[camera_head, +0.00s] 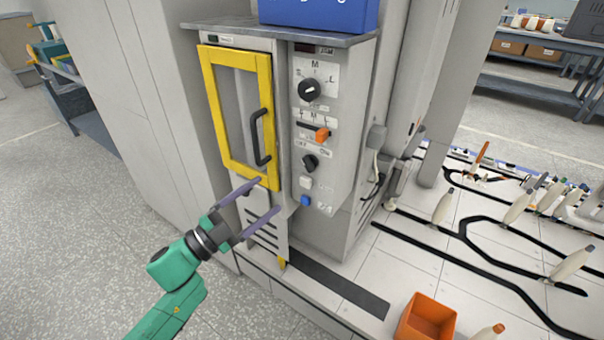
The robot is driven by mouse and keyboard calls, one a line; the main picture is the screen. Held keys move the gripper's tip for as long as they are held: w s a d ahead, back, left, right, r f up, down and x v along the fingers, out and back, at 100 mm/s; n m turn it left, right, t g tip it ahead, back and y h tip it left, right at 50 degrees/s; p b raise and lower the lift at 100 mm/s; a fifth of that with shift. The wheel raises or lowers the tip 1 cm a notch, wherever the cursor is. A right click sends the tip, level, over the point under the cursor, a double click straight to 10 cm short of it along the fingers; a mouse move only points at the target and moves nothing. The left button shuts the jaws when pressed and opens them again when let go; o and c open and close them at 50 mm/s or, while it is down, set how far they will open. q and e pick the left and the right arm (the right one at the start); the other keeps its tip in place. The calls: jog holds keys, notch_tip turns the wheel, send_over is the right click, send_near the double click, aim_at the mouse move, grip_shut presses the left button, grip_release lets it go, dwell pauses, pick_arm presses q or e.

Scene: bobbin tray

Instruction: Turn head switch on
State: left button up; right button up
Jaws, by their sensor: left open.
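The machine's grey control panel (338,95) stands right of a yellow-framed door (234,118) with a black handle. A large black rotary knob (309,90) with letter marks is near the panel top. Below it are an orange slider lever (321,134), a smaller black rotary switch (310,162), a white button (305,182) and a blue button (305,200). I cannot read which one is labelled as the head switch. My left gripper (258,197) is open and empty, its purple fingers in front of the door's lower edge, below and left of the switches. My right gripper does not show.
A blue box (320,12) sits on top of the machine. An orange bin (426,318) stands at the lower right. Bobbins (442,207) stand along black tracks on the white deck (430,262). A grey box with a cable (376,137) juts from the machine's right side.

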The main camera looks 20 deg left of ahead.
aim_at(305, 167)
pick_arm(q)
jog(key=x, duration=1.2)
jog(key=shift+a+p, duration=0.1)
jog(key=shift+p, duration=0.3)
grip_shut()
